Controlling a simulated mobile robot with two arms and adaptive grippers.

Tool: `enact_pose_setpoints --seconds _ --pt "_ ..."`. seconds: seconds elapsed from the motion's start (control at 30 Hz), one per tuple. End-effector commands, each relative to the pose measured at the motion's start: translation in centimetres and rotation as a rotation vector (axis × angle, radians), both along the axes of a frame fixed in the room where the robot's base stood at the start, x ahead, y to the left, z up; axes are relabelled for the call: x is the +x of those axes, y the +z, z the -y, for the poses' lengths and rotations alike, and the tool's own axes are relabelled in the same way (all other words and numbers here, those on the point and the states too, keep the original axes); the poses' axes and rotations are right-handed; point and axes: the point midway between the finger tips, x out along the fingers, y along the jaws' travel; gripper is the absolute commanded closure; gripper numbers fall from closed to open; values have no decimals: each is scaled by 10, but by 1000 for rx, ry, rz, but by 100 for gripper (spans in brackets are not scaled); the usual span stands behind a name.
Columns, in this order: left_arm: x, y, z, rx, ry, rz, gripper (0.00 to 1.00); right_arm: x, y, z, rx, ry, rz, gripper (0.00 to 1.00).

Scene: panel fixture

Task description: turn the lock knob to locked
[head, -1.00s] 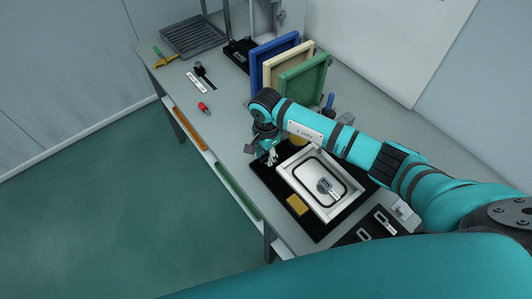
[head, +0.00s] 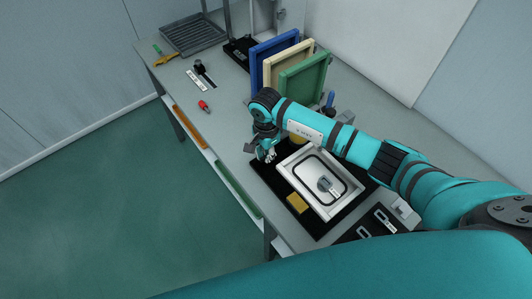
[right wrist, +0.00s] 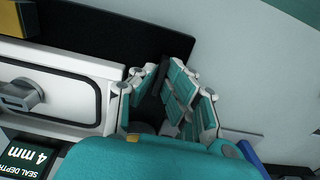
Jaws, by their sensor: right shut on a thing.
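The white-framed panel (head: 350,199) lies on a black base (head: 317,231), with a grey handle (head: 325,184) in its middle. The handle also shows in the right wrist view (right wrist: 22,95). My right gripper (head: 269,157) is at the panel's far left end, low over the base. In the right wrist view its fingers (right wrist: 168,88) are closed around a dark lock knob (right wrist: 163,70), mostly hidden between them. A small black pointer mark (right wrist: 113,95) is on the frame beside the fingers. The knob's exact angle cannot be told. My left gripper is not in view.
A yellow block (head: 297,203) lies on the base in front of the panel. Blue, cream and green frames (head: 303,82) stand behind my right arm. A red-handled tool (head: 204,106) lies further left.

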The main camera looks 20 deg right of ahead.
Motion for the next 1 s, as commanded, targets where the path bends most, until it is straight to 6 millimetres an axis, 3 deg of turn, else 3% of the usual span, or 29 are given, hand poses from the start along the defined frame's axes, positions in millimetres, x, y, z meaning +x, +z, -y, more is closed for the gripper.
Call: enact_pose_setpoints --seconds 0.37,1.0 --pt "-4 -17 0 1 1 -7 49 1 -2 1 -2 -209 3 100" --pt "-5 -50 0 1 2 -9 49 1 -1 1 -1 -813 3 100"
